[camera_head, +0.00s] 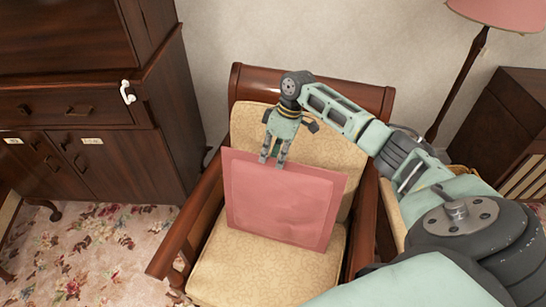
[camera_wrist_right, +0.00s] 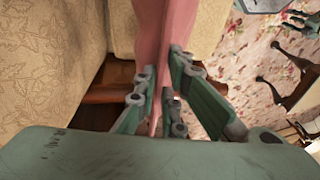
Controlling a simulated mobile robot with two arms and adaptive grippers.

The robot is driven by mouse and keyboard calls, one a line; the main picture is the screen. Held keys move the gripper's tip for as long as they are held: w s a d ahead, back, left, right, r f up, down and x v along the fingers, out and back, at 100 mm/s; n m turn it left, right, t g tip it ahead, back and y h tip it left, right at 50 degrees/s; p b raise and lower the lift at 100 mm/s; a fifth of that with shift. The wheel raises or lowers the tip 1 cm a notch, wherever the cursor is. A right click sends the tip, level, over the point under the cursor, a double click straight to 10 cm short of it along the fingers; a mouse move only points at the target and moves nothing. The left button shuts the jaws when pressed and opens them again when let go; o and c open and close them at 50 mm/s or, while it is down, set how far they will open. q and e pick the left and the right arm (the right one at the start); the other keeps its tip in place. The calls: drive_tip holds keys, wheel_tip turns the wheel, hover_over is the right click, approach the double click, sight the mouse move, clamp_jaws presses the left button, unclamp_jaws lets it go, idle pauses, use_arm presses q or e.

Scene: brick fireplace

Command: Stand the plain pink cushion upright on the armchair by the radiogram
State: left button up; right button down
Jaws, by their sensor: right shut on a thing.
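The plain pink cushion (camera_head: 283,203) stands upright, slightly tilted, on the seat of the armchair (camera_head: 262,270) in the head view. Its lower edge is at the seat, and a gap to the backrest cannot be judged exactly. My right gripper (camera_head: 274,163) is shut on the cushion's top edge, left of its middle. In the right wrist view the two fingers of the gripper (camera_wrist_right: 158,98) pinch the pink cushion (camera_wrist_right: 162,30) between them. The armchair has patterned cream upholstery and dark wooden arms.
A dark wooden cabinet (camera_head: 95,150) with a white object (camera_head: 127,92) on its front edge stands left of the armchair. A floor lamp with a pink shade (camera_head: 500,12) and a dark wooden cabinet with slats (camera_head: 505,130) are at right. Floral carpet (camera_head: 90,245) lies open at front left.

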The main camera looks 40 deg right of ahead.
drive_tip(key=shift+w+d+f+b, duration=0.15)
drive_tip(key=shift+w+d+b, duration=0.6)
drive_tip(key=shift+d, duration=0.2)
drive_tip(key=shift+w+d+f+b, duration=0.15)
drive_tip(key=shift+w+d+b, duration=0.55)
drive_tip(key=shift+d, duration=0.2)
drive_tip(key=c, duration=1.8)
unclamp_jaws()
drive_tip(key=shift+o, duration=0.2)
drive_tip(key=shift+s+f, duration=0.1)
wheel_tip(320, 180, up, 10)
drive_tip(key=p, duration=1)
drive_tip(key=shift+p, duration=0.35)
